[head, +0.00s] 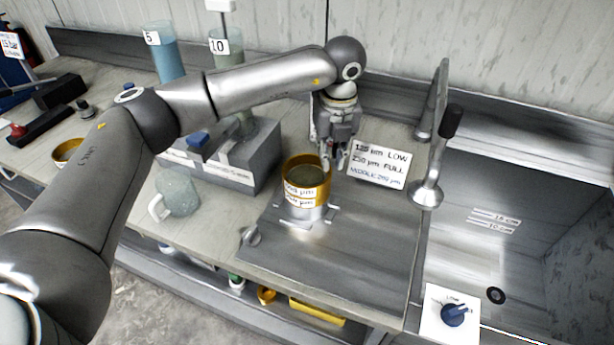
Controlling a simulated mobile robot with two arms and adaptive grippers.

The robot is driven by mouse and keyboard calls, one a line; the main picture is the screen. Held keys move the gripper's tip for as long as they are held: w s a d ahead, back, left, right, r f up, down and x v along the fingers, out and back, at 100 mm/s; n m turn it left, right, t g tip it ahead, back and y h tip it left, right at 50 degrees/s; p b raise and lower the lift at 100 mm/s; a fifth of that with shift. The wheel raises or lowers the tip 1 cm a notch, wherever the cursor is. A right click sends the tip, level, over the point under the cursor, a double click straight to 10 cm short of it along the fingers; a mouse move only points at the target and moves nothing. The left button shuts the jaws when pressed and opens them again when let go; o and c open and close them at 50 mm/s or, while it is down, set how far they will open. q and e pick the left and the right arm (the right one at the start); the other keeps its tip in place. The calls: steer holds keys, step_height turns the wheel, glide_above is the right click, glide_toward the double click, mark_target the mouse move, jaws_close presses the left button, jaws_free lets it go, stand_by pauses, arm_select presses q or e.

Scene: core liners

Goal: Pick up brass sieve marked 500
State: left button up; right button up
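A brass sieve (306,168) sits on top of a round stack on the steel plate by the sink. Its front carries white labels ending in "µm"; the numbers are too blurred for me to read surely as 500. A second brass ring (67,150) lies at the far left of the bench, partly hidden by my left arm; no mark shows on it. My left gripper (335,166) points down at the back right rim of the stacked sieve. Its fingertips look apart, with a small gap; whether they touch the rim I cannot tell. My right gripper is not in view.
A sign (379,164) stands right behind the gripper. A lever with a black handle (451,122) rises at the sink (540,220). Grey blocks (240,160) and a pale jug (177,191) stand left of the stack. The front of the steel plate (350,262) is clear.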

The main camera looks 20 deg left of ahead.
mark_target(307, 178)
arm_select(q)
steer(key=f, duration=0.1)
steer(key=f+p, duration=0.1)
steer(key=f, duration=0.2)
steer(key=shift+w+a+f+p, duration=0.2)
steer(key=shift+w+f+p, duration=0.05)
steer(key=shift+w+p, duration=0.15)
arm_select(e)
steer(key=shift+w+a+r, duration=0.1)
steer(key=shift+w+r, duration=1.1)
arm_select(q)
jaws_close()
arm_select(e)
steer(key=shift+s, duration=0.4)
arm_select(q)
steer(key=shift+r, duration=0.1)
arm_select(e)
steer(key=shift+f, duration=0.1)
